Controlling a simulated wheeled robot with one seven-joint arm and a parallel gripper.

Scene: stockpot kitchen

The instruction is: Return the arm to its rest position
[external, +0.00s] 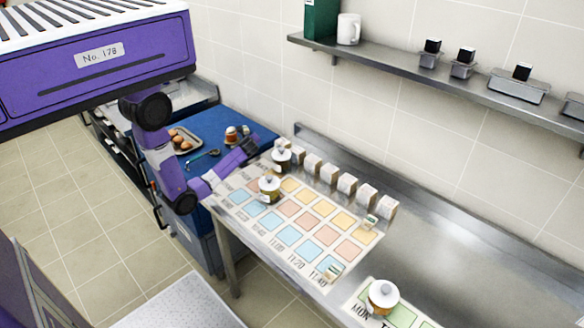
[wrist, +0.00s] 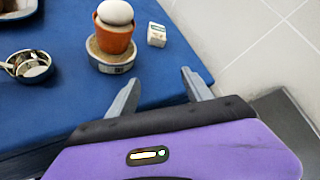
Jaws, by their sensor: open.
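My gripper (wrist: 160,90) is open and empty in the wrist view, its two grey fingers apart over the blue tabletop (wrist: 60,105). In the external view my purple arm bends down and then reaches right, with the gripper (external: 254,141) near the right edge of the blue table (external: 212,121). Ahead of the fingers, and apart from them, a white egg (wrist: 115,12) sits in a terracotta cup (wrist: 114,37) on a round pale base (wrist: 111,58). The cup also shows in the external view (external: 231,137). The exact fingertips are hard to make out there.
A small white block (wrist: 157,35) stands beside the cup. A tray (external: 184,147) holds brown eggs. Right of my arm, a steel counter carries a coloured chart (external: 296,228), lidded jars (external: 269,188) and several small boxes (external: 347,184). A wall shelf (external: 400,62) runs above.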

